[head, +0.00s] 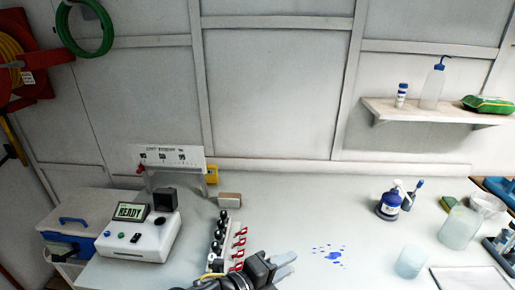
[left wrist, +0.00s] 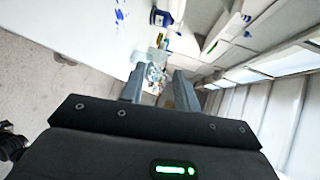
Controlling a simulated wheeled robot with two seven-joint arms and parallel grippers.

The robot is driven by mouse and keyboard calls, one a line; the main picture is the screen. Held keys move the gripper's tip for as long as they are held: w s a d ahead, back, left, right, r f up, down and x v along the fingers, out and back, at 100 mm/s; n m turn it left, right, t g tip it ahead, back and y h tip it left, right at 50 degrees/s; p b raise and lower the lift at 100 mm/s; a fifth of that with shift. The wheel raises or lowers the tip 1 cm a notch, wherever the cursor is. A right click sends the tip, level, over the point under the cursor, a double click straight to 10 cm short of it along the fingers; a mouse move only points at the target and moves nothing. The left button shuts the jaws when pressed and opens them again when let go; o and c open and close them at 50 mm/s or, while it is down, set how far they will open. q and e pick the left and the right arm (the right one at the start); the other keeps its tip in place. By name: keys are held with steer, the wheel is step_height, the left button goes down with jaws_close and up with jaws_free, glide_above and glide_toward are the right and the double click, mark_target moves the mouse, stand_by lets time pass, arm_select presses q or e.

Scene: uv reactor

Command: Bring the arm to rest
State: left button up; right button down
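My left gripper (head: 285,264) is low in the middle of the head view, above the pale bench (head: 330,215). In the left wrist view its two grey fingers (left wrist: 156,88) stand apart with nothing between them. The white reactor box (head: 140,237) with a screen reading READY stands on the bench to the left of the gripper. A rack (head: 230,243) with several black-capped vials and red clips is just left of and behind the gripper. My right gripper shows in neither view.
Blue spots (head: 328,254) mark the bench right of the gripper. A blue-and-white cooler (head: 72,228) is at the far left. A wall shelf (head: 430,112) is upper right.

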arm_select(q)
steer(key=a+f+n+t+y, duration=0.1)
steer(key=a+f+n+y, duration=0.4)
steer(key=a+f+n, duration=0.45)
steer(key=s+a+f+n+g+y, duration=0.3)
steer(key=s+a+f+n, duration=0.4)
steer(key=s+a+n, duration=0.25)
steer(key=s+a+f+n+g+y, duration=0.4)
steer(key=s+a+f+n, duration=0.35)
steer(key=s+a, duration=0.3)
step_height(320, 180, down, 25)
steer(key=b, duration=0.2)
steer(key=s+a+f+g, duration=0.1)
steer(key=s+f, duration=0.7)
steer(key=f, duration=0.1)
steer(key=s+a+f+g+b, duration=0.1)
steer(key=s+a+f, duration=0.1)
steer(key=s+f, duration=0.6)
steer(key=shift+s+a+f+b, duration=0.25)
steer(key=shift+s+f+b, duration=0.1)
steer(key=shift+f, duration=0.25)
